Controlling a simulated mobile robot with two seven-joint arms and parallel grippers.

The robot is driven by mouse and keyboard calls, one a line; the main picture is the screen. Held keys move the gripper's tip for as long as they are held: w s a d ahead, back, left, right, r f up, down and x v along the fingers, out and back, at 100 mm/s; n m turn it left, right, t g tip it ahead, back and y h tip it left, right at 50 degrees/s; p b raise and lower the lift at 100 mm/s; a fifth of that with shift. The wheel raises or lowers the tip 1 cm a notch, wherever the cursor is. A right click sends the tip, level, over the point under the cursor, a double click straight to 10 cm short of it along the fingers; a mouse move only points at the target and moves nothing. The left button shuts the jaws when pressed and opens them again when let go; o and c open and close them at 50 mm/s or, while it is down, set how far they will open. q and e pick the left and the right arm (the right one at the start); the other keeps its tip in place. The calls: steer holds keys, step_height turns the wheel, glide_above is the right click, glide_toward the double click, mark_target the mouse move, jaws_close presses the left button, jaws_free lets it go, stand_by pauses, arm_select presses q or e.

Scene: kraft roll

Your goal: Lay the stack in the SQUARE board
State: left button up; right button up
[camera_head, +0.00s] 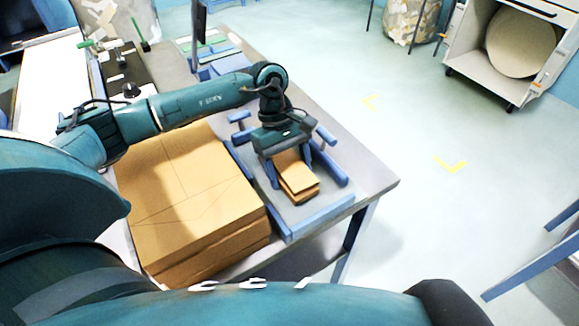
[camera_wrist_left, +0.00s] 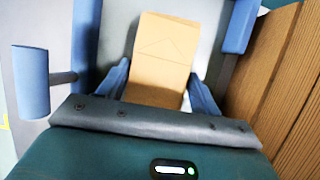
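A small stack of tan kraft sheets (camera_head: 297,178) is under my left gripper (camera_head: 290,170) in the head view; its layers are slightly offset. In the left wrist view the stack (camera_wrist_left: 160,55) lies between the blue fingers of the left gripper (camera_wrist_left: 160,85), which meet its two sides. The stack is over a grey board (camera_head: 300,214) with blue rails and posts around it. I cannot tell whether the stack touches the board, or whether this board is the SQUARE one. My right gripper is not in view.
A large pile of brown cardboard (camera_head: 185,205) lies left of the board. Blue posts (camera_head: 326,135) stand close around the gripper. Another blue-and-green fixture (camera_head: 215,50) is at the table's far end. A cabinet with a big roll (camera_head: 520,42) stands far right; the floor between is clear.

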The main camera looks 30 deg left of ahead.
arm_select(q)
steer(key=shift+o, duration=1.1)
steer(key=shift+r, duration=0.15)
steer(key=v, duration=1.2)
